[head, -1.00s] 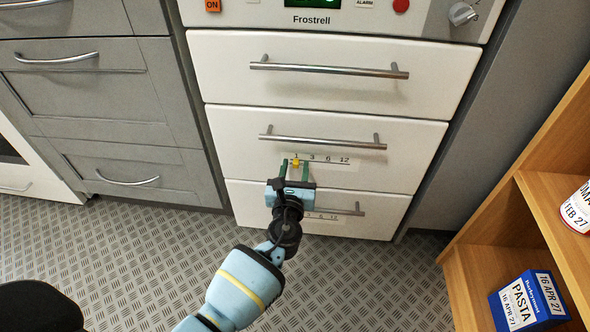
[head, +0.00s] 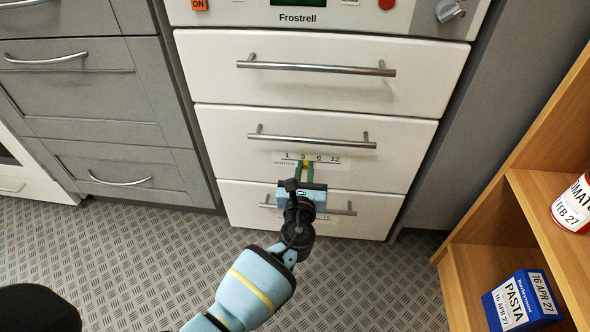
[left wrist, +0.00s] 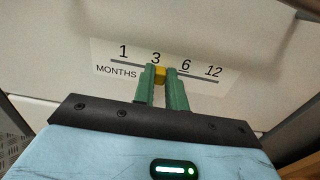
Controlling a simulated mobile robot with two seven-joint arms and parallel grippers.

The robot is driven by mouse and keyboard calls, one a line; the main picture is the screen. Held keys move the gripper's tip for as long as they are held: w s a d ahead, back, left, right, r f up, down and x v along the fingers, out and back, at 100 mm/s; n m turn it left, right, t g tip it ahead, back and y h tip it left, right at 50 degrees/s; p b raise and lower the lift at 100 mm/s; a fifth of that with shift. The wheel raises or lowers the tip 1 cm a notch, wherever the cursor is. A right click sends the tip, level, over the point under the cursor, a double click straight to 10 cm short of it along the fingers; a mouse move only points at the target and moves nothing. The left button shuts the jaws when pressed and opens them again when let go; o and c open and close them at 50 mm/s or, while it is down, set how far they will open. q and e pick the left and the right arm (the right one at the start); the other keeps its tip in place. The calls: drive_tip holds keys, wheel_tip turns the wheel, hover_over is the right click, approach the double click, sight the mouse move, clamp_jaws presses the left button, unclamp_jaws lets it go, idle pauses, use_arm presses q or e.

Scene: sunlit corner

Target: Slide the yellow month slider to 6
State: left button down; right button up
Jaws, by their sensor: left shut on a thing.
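The yellow month slider (left wrist: 160,74) sits on the dark track of the MONTHS scale (left wrist: 115,72), just right of below the 3 and left of the underlined 6. The scale is on the middle white drawer, and it also shows in the head view (head: 340,166). My left gripper (left wrist: 162,72) has its green fingers on either side of the slider, shut on it. In the head view the left gripper (head: 305,166) covers most of the slider. My right gripper is not in view.
The middle drawer's handle (head: 312,139) is just above the scale. The bottom drawer's handle (head: 340,210) is partly hidden behind my left gripper. A wooden shelf (head: 460,275) with a pasta box (head: 515,305) and a can (head: 575,205) stands at the right.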

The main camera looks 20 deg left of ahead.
sight(319, 161)
use_arm(q)
drive_tip(key=shift+w+d+f, duration=0.1)
drive_tip(key=shift+w+d, duration=0.1)
drive_tip(key=shift+d, duration=0.35)
drive_tip(key=shift+w+d+f, duration=0.1)
drive_tip(key=shift+w+d, duration=0.05)
drive_tip(key=shift+d, duration=0.4)
drive_tip(key=shift+w+d+r+b, duration=0.15)
drive_tip(key=shift+d+b, duration=0.15)
drive_tip(key=shift+d, duration=0.15)
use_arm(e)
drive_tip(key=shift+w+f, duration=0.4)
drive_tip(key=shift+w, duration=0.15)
use_arm(q)
drive_tip(key=c, duration=1.5)
unclamp_jaws()
drive_tip(key=shift+o, duration=0.5)
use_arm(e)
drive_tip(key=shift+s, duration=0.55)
